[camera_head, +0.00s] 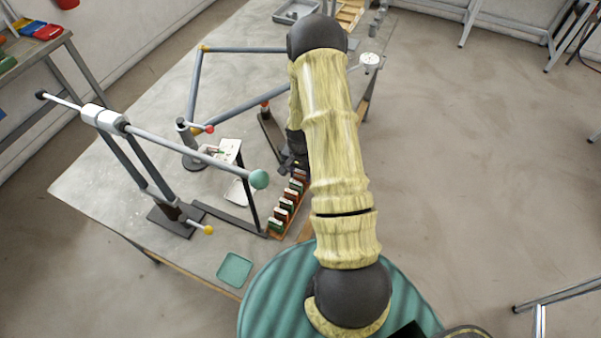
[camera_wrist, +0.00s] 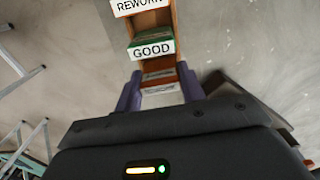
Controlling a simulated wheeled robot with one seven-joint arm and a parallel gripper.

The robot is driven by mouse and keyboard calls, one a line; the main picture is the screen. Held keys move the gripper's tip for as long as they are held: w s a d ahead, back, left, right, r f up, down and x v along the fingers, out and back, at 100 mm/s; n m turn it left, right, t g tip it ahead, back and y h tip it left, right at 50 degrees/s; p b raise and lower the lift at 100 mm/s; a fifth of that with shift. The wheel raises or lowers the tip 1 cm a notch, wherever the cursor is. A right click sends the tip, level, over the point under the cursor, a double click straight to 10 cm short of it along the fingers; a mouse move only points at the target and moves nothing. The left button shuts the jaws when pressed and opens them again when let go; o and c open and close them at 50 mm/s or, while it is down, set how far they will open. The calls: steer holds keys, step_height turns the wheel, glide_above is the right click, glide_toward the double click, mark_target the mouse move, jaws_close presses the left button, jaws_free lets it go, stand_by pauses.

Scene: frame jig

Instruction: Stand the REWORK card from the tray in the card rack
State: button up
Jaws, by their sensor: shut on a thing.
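The card rack (camera_head: 272,232) is a wooden row of slots along the table's near right edge, with several cards standing in it. In the wrist view, the rack (camera_wrist: 177,22) runs up the middle. In the head view my arm partly hides the gripper and the rack's far end.
A jointed bar frame with a teal ball (camera_head: 259,179) reaches over the table close to the rack. A teal tray (camera_head: 235,270) lies at the near corner.

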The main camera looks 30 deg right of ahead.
steer(key=o, duration=1)
steer(key=shift+o, duration=0.2)
step_height(320, 180, up, 17)
steer(key=b, duration=0.3)
steer(key=shift+r, duration=0.2)
steer(key=shift+f, duration=0.1)
